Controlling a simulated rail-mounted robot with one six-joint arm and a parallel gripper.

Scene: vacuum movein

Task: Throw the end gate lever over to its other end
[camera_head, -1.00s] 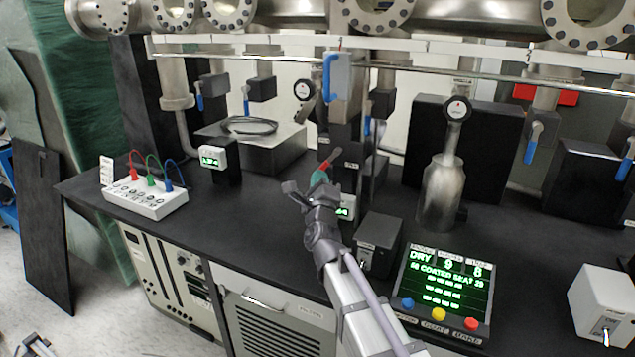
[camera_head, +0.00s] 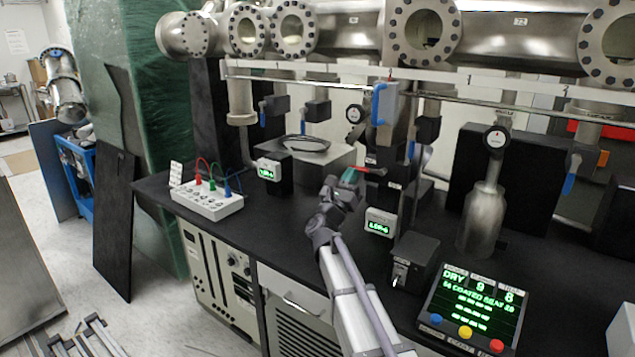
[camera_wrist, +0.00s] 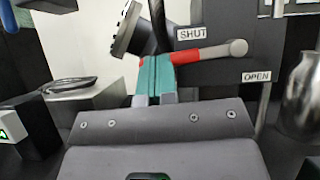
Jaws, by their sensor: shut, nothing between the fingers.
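The end gate lever shows in the wrist view as a red grip (camera_wrist: 200,54) with a grey rounded end on its right. It lies nearly level, just below a SHUT label (camera_wrist: 191,33); an OPEN label (camera_wrist: 256,77) is lower right. In the head view the red lever (camera_head: 373,171) shows small beside my gripper. My gripper (camera_wrist: 157,65), with teal fingers, is shut and empty at the lever's left end. The fingertips overlap the red end in the picture; I cannot tell whether they touch. My gripper also shows in the head view (camera_head: 350,177).
A display box (camera_head: 381,223) and a dark switch box (camera_head: 413,262) stand near my arm. A steel flask (camera_head: 483,215) stands to the right. A blue-handled valve (camera_head: 380,104) rises behind the lever. A socket box (camera_head: 207,203) with coloured cables sits at left.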

